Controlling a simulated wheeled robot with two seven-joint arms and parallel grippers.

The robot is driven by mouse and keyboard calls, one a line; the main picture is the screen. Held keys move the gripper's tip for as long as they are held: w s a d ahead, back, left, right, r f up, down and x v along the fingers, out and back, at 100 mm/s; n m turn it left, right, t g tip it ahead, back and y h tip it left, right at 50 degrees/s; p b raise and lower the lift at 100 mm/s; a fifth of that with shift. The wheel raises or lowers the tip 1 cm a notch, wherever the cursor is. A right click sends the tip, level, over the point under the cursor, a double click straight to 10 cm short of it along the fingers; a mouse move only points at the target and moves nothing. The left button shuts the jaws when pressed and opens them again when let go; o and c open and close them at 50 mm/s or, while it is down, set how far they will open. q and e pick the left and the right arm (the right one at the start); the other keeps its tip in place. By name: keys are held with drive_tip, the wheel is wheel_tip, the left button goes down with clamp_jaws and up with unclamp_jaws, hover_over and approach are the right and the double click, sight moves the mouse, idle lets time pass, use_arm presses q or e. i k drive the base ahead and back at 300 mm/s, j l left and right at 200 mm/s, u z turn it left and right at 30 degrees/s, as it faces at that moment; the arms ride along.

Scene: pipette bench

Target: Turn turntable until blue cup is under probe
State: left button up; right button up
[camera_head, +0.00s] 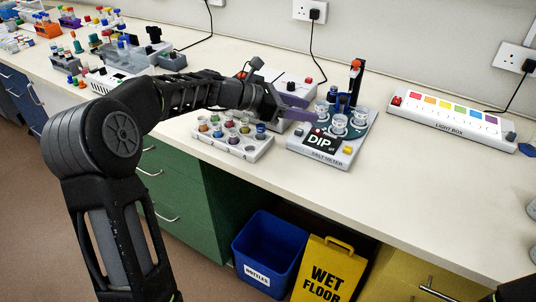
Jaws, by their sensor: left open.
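The salt meter (318,155) is a grey-white device on the bench, with a black "DIP" label and a yellow button on its front. Several clear cups, one of them the front cup (339,124), stand in a ring on it. Dark blue shows among them, but I cannot tell which cup is the blue one. The turntable under the cups is mostly hidden. A dark upright probe stand (355,82) with a red top rises behind the cups. My left gripper (288,108) is open, just left of the cups, with no cup visibly held. My right gripper is out of view.
A white rack (252,152) with several coloured vials lies below my left gripper. A light box (452,125) stands at the right against the wall. The bench front right of the meter is clear. A blue bin (262,247) and a yellow sign (325,272) stand below.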

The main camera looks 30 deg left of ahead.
sight(352, 132)
drive_tip(key=k, duration=0.45)
drive_tip(key=i+z, duration=0.4)
drive_tip(key=i+j+z, duration=0.35)
drive_tip(key=i+l, duration=0.05)
drive_tip(key=l, duration=0.05)
